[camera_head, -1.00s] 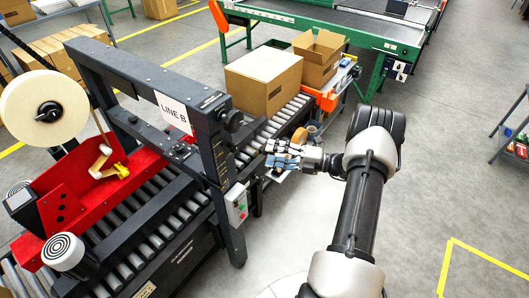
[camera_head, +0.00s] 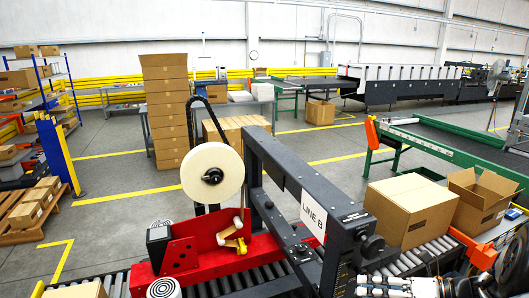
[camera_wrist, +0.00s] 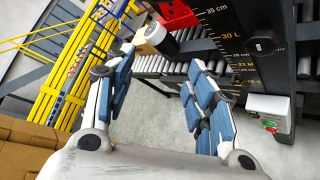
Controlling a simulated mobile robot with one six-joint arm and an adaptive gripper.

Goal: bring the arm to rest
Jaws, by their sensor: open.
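My gripper (camera_head: 385,288) shows only in part at the bottom right of the head view, beside the roller conveyor, cut by the frame edge. In the wrist view my gripper (camera_wrist: 160,68) has its two blue-padded fingers spread well apart. Nothing is between the fingers; grey floor and conveyor rollers show past them. Part of my arm is at the right edge of the head view; most of it is out of frame.
The case sealer frame (camera_head: 320,215), with a tape roll (camera_head: 212,174) and red tape head (camera_head: 190,255), stands left of my gripper. A closed carton (camera_head: 408,212) and an open carton (camera_head: 485,203) are behind it. The wrist view shows a button box (camera_wrist: 268,118) at right.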

